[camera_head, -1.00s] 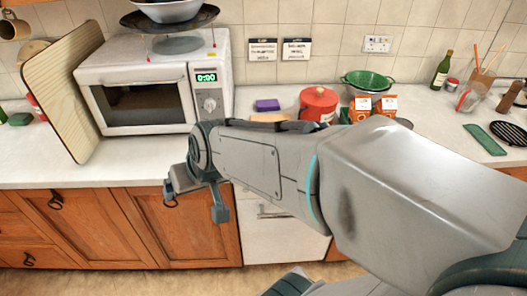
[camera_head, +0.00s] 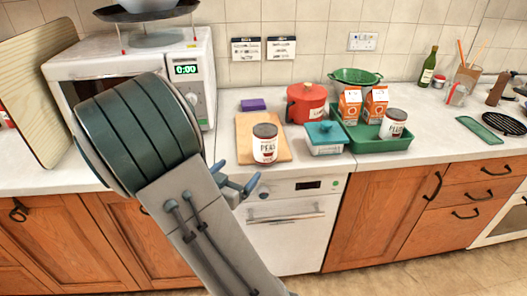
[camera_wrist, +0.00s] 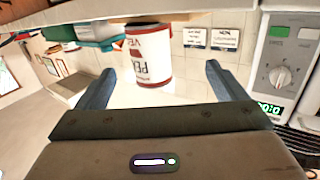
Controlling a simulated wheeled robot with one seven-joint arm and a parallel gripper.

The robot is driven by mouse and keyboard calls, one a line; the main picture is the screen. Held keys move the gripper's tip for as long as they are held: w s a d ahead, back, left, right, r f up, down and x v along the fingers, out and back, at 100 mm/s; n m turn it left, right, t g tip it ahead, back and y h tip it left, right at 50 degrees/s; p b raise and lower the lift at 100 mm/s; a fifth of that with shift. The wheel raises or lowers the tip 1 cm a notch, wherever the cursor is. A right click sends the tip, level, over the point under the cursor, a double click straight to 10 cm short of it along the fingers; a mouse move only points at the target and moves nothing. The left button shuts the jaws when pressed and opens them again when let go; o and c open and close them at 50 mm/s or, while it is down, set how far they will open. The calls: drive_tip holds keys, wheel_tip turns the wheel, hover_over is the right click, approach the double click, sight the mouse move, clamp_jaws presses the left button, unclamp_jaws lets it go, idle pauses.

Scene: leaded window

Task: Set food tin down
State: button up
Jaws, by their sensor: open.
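A white food tin with a dark red band and a "PEAS" label (camera_head: 265,146) stands upright on the wooden board (camera_head: 244,136) on the counter. In the wrist view this tin (camera_wrist: 149,62) shows inverted, just beyond and between the two fingertips. My gripper (camera_head: 236,177) is open and empty, in front of the counter's edge and short of the tin; it also shows in the wrist view (camera_wrist: 160,68). A second similar tin (camera_head: 393,124) stands in the green tray (camera_head: 372,142) at the right.
A teal-lidded box (camera_head: 325,138) stands right of the board. Behind are a red pot (camera_head: 306,103), orange cartons (camera_head: 350,106) and a green colander (camera_head: 356,77). A purple sponge (camera_head: 253,105) lies behind the board. The microwave (camera_head: 195,80) stands left.

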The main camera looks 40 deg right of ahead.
sight(258, 153)
drive_tip(key=shift+h, duration=0.5)
drive_tip(key=x, duration=0.5)
drive_tip(key=s+x, duration=0.1)
drive_tip(key=x, duration=0.2)
drive_tip(key=shift+w+d+r, duration=0.1)
drive_tip(key=shift+d, duration=0.35)
drive_tip(key=shift+r+p+x, duration=0.1)
drive_tip(key=shift+p+x, duration=0.2)
drive_tip(key=shift+x, duration=1.05)
drive_tip(key=shift+r+p+x, duration=0.15)
drive_tip(key=shift+p+x, duration=0.15)
drive_tip(key=shift+x, duration=1.05)
drive_tip(key=c, duration=1.5)
drive_tip(key=shift+r, duration=0.1)
